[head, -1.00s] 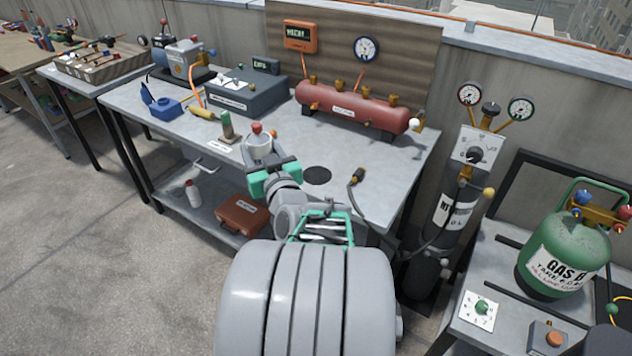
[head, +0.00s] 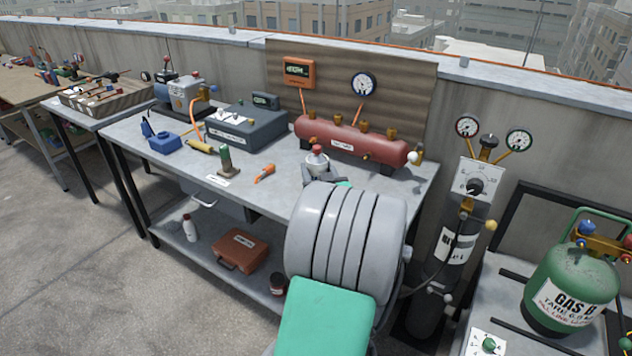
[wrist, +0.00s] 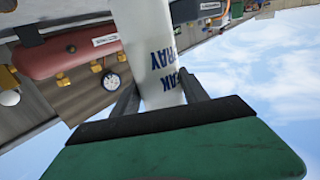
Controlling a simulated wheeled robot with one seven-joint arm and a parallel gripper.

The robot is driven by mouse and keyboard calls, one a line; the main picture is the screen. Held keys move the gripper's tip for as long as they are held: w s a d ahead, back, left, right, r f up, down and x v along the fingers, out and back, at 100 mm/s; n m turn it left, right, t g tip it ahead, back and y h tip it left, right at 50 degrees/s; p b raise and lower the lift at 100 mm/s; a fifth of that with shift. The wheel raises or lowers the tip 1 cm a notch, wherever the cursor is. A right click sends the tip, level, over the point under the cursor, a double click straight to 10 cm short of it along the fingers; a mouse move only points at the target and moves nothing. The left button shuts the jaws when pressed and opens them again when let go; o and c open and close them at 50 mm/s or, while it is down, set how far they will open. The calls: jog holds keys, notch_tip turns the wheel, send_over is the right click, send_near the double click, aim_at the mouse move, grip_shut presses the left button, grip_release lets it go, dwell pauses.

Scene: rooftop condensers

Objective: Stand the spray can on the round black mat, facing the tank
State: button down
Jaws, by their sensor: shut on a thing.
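The spray can (head: 317,163) is white with a red cap and looks upright, over the bench in front of the red tank (head: 352,138). My gripper (wrist: 160,95) is shut on the can, with a dark finger on each side of its body. The wrist view shows the white can (wrist: 152,40) close up, with blue lettering ending in "SPRAY" turned upside down, and the red tank (wrist: 65,52) at left. The round black mat is hidden behind my arm in the head view. I cannot tell whether the can's base touches anything.
A gas cylinder (head: 455,240) stands right of the bench. A brown case (head: 241,250) lies on the lower shelf.

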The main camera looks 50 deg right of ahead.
aim_at(316, 178)
jog(key=f, duration=0.2)
jog(key=w+f, duration=0.1)
jog(key=shift+d+f, duration=0.4)
jog(key=shift+f, duration=0.35)
jog(key=shift+f+b, duration=0.15)
jog(key=shift+b, duration=0.15)
jog(key=c, duration=0.6)
grip_release()
